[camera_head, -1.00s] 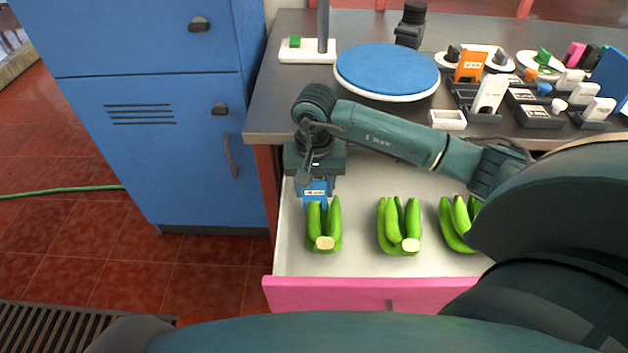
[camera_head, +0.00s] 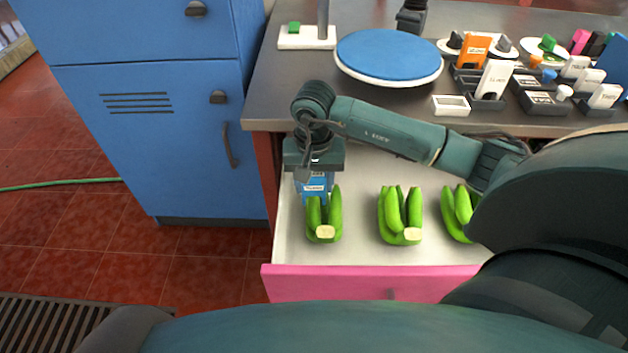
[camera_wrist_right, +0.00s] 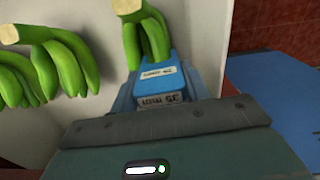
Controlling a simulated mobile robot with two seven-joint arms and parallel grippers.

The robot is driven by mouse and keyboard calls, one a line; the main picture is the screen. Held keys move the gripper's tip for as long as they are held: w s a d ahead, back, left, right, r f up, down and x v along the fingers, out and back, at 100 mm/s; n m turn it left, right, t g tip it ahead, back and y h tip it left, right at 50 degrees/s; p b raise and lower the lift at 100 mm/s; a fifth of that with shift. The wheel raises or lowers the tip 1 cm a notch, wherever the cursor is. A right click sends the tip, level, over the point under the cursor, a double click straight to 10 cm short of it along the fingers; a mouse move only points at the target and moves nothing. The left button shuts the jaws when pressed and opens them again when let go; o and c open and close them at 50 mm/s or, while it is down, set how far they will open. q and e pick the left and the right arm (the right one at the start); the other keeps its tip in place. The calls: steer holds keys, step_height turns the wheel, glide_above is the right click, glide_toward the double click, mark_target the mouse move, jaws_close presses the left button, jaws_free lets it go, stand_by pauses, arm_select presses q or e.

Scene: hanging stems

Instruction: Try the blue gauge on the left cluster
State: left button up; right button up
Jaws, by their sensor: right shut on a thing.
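The blue gauge (camera_head: 314,184), with a pale label, is in my right gripper (camera_head: 314,172), which is shut on it and points down over the drawer. The left cluster (camera_head: 323,218) is a bunch of green bananas with its cut stem end toward the front. The gauge is at the far end of this cluster, and its lower edge meets or overlaps the banana tips in the head view. In the right wrist view the gauge (camera_wrist_right: 158,80) reaches up to the fingers of the cluster (camera_wrist_right: 148,38). I cannot tell whether they touch. My left gripper is not in view.
The middle cluster (camera_head: 401,214) and a partly hidden right cluster (camera_head: 459,212) lie in the open drawer with a pink front (camera_head: 340,284). A blue turntable (camera_head: 388,56) and dark racks of labelled gauges (camera_head: 540,100) stand on the counter. A blue cabinet (camera_head: 160,150) is at left.

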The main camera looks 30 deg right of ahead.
mark_target(314, 174)
steer(key=shift+f+b, duration=1.25)
steer(key=shift+f, duration=0.05)
stand_by(1.1)
steer(key=shift+f+b, duration=0.8)
steer(key=shift+f, duration=0.05)
stand_by(0.4)
steer(key=shift+r, duration=0.1)
stand_by(0.4)
steer(key=shift+r+p, duration=2.45)
steer(key=shift+r, duration=1.75)
